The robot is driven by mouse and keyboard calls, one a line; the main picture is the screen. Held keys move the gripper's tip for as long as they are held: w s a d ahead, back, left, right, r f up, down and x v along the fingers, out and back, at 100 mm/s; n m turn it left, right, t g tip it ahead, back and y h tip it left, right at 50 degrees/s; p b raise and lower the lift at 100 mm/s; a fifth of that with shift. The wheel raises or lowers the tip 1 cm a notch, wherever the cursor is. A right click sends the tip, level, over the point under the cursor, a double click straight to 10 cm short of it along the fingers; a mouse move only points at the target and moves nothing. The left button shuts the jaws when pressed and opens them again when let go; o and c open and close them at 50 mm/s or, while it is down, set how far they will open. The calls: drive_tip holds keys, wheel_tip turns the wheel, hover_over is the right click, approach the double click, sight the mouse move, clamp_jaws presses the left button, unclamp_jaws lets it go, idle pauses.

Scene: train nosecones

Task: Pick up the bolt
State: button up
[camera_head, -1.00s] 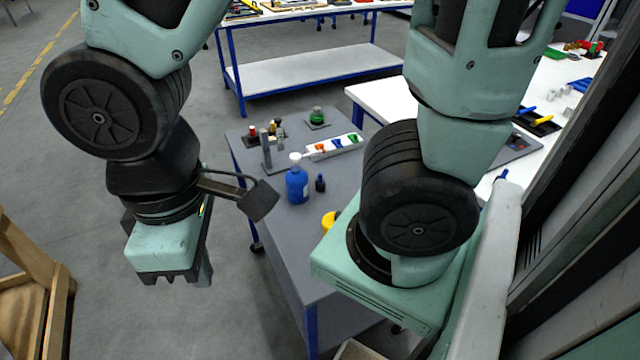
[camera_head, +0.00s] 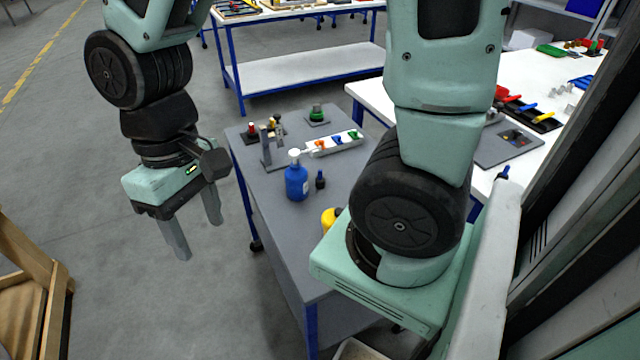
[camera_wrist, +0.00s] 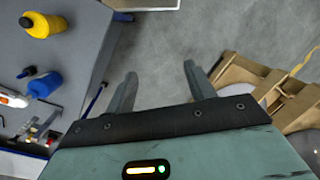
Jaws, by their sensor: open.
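I cannot make out the bolt for certain in either view. Small upright parts (camera_head: 266,142), some metallic-looking, stand on a grey holder at the far left of the grey table (camera_head: 262,200); they are too small to tell apart. My gripper (camera_head: 196,236) is open and empty, hanging over the floor to the left of the table, with its fingers pointing down. In the wrist view, nothing is between the open fingers of my gripper (camera_wrist: 160,72) but floor, and the table (camera_wrist: 75,45) is at the left.
A wooden crate (camera_head: 30,285) is at the left. A white table (camera_head: 400,102) stands behind.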

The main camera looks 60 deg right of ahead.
drive_tip(key=w+d+f+m+y+b, duration=0.1)
drive_tip(key=w+d+f+m+y, duration=0.1)
drive_tip(key=w+d+f+m, duration=0.3)
drive_tip(key=w+d+f+m+y+b, duration=0.15)
drive_tip(key=d+m, duration=0.25)
drive_tip(key=d, duration=0.4)
drive_tip(key=m+t+y+b, duration=0.1)
drive_tip(key=m+t+b, duration=0.2)
drive_tip(key=m+t, duration=1.55)
approach(323, 179)
drive_tip(key=w+m+g+p, duration=0.1)
drive_tip(key=w, duration=0.1)
drive_tip(key=w+r+m+g+p, duration=0.1)
drive_tip(key=w+m+g, duration=0.1)
drive_tip(key=w+a+m+g+p, duration=0.1)
drive_tip(key=w+m+g, duration=0.1)
drive_tip(key=shift+a+r+m, duration=0.15)
drive_tip(key=shift+r+m, duration=0.1)
drive_tip(key=shift+r, duration=0.1)
drive_tip(key=p+x, duration=0.2)
drive_tip(key=x, duration=0.2)
drive_tip(key=shift+a, duration=0.15)
drive_tip(key=shift+w+a+f, duration=0.1)
drive_tip(key=shift+w+f, duration=0.2)
drive_tip(key=shift+w, duration=0.1)
drive_tip(key=c, duration=1.1)
drive_tip(key=shift+c, duration=0.2)
